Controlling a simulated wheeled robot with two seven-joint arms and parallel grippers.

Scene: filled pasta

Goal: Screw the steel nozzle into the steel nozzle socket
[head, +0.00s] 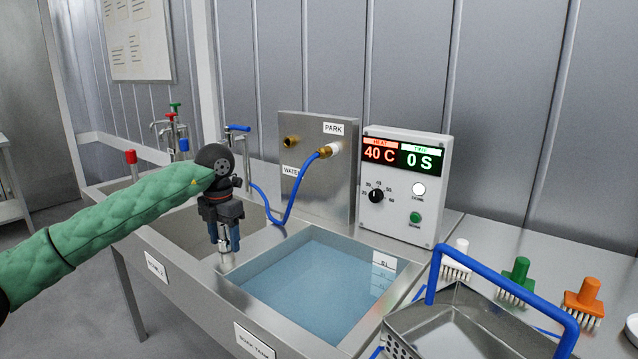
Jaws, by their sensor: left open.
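My left gripper (226,238) points down over the rim between the two sinks, with its fingers open. A small steel cylindrical piece (226,260) stands upright just below and between the fingertips. It looks like the steel nozzle, perhaps with its socket under it; I cannot tell the two apart at this size. The fingers hide its upper part, and I cannot tell whether they touch it. My right gripper is not in view.
A water-filled tank (232,292) lies right of the gripper, an empty sink (168,226) behind it. A blue hose (292,202) runs to the panel marked PARK (317,160). A control box (405,185), several brushes and a blue-handled basket (395,325) stand at right.

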